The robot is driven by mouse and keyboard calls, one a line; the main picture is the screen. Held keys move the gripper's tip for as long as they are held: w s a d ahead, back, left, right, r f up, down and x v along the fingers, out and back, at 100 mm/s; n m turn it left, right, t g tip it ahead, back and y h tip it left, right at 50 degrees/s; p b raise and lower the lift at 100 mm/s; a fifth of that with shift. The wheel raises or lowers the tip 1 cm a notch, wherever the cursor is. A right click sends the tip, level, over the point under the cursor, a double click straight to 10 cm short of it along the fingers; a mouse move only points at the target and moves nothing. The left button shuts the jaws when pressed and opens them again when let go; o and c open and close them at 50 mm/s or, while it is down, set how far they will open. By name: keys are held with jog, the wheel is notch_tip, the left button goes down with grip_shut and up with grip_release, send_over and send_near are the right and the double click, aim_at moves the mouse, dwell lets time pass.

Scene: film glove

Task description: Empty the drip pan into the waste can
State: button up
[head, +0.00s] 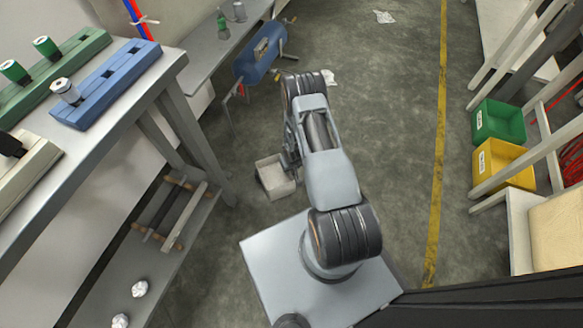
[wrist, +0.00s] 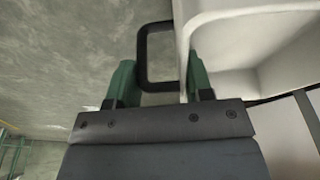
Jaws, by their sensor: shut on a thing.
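A pale open pan (head: 274,177), which I take to be the drip pan, is low beside my arm in the head view. In the wrist view its white wall (wrist: 255,25) fills the upper right, with a black loop handle (wrist: 143,52) on its left side. My gripper (wrist: 160,82) has green fingers on either side of this handle and is shut on it. In the head view my arm largely hides the gripper. I cannot tell whether the pan touches the floor, or see what is in it. I cannot make out a waste can.
A blue tank (head: 258,58) stands beyond the pan, by a grey bench (head: 205,50). A metal workbench (head: 140,92) with a lower shelf is on the left. Green (head: 499,122) and yellow (head: 503,163) bins are at the right. The floor around the yellow line (head: 437,150) is clear.

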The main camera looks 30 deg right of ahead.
jog(key=f+b, duration=0.1)
jog(key=b, duration=0.2)
jog(key=shift+t, duration=0.4)
jog(key=shift+b, duration=0.5)
jog(key=shift+f+t+b, duration=0.1)
jog(key=shift+t+b, duration=0.3)
jog(key=shift+t, duration=0.2)
